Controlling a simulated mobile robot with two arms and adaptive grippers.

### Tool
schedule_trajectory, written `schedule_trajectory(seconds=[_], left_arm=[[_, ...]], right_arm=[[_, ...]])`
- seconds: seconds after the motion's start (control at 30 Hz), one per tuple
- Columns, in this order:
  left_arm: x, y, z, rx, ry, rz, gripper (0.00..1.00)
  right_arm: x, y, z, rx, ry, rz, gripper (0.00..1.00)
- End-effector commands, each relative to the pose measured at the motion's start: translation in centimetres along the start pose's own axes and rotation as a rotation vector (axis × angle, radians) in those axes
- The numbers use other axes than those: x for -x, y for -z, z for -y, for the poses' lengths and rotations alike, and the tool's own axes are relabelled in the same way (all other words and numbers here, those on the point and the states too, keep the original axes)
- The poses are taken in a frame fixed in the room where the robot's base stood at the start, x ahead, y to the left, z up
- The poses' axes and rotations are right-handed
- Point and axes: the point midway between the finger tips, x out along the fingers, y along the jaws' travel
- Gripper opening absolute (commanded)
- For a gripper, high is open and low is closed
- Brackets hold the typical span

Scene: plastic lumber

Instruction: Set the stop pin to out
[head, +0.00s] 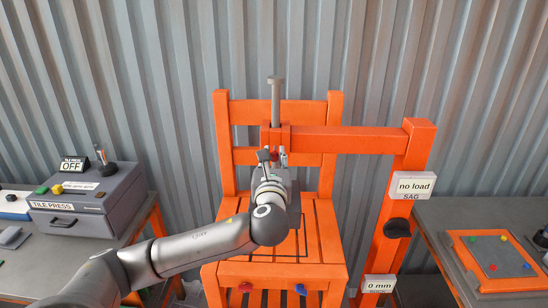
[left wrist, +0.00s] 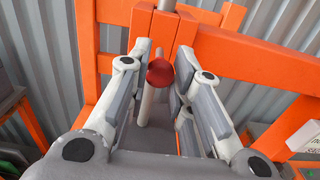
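A red round knob (left wrist: 160,72), which looks like the stop pin, sits at the front of the orange block (left wrist: 163,28) that carries a grey vertical rod (head: 276,100). In the head view the knob (head: 274,154) is a small red patch, mostly hidden by my arm. How far the pin stands out cannot be told. My right gripper is not in view.
An orange post (head: 400,210) at right bears "no load" (head: 411,186) and "0 mm" (head: 379,285) signs. A tile press (head: 90,205) stands left; an orange tray (head: 495,260) lies right.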

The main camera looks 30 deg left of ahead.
Motion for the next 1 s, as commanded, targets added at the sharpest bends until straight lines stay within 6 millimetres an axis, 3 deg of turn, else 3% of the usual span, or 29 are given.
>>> schedule_trajectory(seconds=[0.03, 0.17, 0.57, 0.77, 1.0], left_arm=[[0.0, 0.0, 0.0, 0.000, 0.001, 0.000, 0.26], [0.0, 0.0, 0.0, 0.000, 0.000, 0.000, 0.42], [0.3, 0.0, 0.0, 0.000, 0.001, 0.000, 0.43], [3.0, 0.0, 0.1, 0.002, 0.004, 0.000, 0.43], [7.9, 0.1, 0.1, 0.002, 0.004, -0.002, 0.43]], right_arm=[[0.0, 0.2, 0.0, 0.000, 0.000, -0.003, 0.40], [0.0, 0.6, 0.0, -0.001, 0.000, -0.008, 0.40], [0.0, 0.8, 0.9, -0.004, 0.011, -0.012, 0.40], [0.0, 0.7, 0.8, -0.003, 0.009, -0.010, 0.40], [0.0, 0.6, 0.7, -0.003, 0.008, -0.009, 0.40]])
